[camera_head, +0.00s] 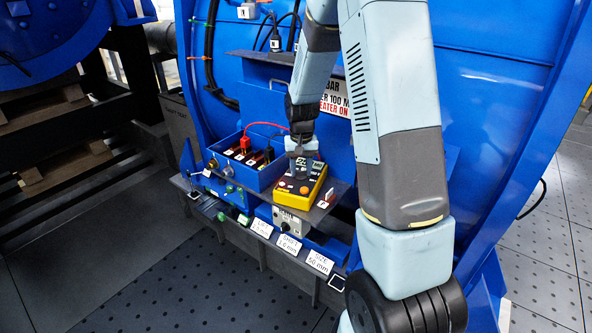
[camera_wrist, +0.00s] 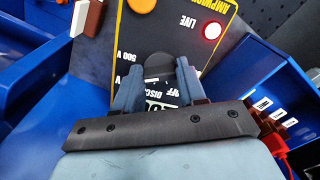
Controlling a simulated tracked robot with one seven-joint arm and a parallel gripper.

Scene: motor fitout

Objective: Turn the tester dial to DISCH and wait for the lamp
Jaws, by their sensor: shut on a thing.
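The tester (camera_head: 290,201), a yellow case with a dark face, sits on the shelf in the head view. Its face fills the middle of the wrist view (camera_wrist: 188,45), upside down. My gripper (camera_head: 301,164) is over it, and in the wrist view my gripper (camera_wrist: 157,78) is shut on the dark round dial (camera_wrist: 158,64). Parts of the labels 500 V, DISCH and OFF show around the dial. The lamp (camera_wrist: 211,31) marked LIVE looks bright red. An orange button (camera_wrist: 141,4) is on the face.
A blue open box (camera_head: 245,171) with red and black plugged leads stands left of the tester. A small white and red-brown piece (camera_head: 326,199) stands right of it. Label cards (camera_head: 289,243) line the lower ledge. The blue motor housing (camera_head: 490,110) rises behind.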

